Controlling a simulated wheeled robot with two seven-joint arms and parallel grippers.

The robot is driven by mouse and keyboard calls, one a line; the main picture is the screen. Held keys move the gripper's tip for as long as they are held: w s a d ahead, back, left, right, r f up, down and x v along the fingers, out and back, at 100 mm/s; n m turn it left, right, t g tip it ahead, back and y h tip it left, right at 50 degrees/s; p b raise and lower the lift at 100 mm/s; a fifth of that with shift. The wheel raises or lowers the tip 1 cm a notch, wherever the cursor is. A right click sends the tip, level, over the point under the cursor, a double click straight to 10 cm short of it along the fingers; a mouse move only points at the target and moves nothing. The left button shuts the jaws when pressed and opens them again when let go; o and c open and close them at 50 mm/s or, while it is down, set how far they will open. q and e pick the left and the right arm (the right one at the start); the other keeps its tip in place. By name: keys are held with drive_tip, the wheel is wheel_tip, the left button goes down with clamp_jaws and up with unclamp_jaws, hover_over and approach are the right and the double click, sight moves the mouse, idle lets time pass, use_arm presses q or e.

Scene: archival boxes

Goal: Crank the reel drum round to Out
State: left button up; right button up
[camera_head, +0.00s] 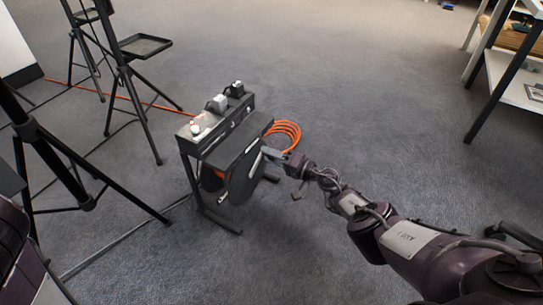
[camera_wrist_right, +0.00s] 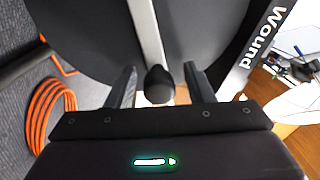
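The reel drum (camera_head: 242,178) is a dark disc on the side of a black stand (camera_head: 200,155). In the right wrist view the drum (camera_wrist_right: 85,40) fills the top, with a pale crank bar (camera_wrist_right: 146,30) ending in a dark knob (camera_wrist_right: 159,84). A black strip beside it carries the word "Wound" (camera_wrist_right: 262,38); no "Out" mark is readable. My right gripper (camera_head: 272,154) is at the drum's right side. In the wrist view its two fingers (camera_wrist_right: 160,88) are open, one on each side of the knob, with visible gaps. My left gripper is out of view.
An orange cable coil (camera_head: 285,133) lies behind the stand; it also shows in the wrist view (camera_wrist_right: 42,115). Small controls (camera_head: 217,103) top the stand. Black tripods (camera_head: 125,75) stand at left, with cables on the floor. A shelf table (camera_head: 515,75) is far right. Carpet ahead is clear.

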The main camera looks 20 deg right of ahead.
drive_tip(key=shift+d, duration=0.15)
drive_tip(key=p+v, duration=0.2)
drive_tip(key=v, duration=0.5)
drive_tip(key=shift+s, duration=0.3)
drive_tip(key=shift+d, duration=0.15)
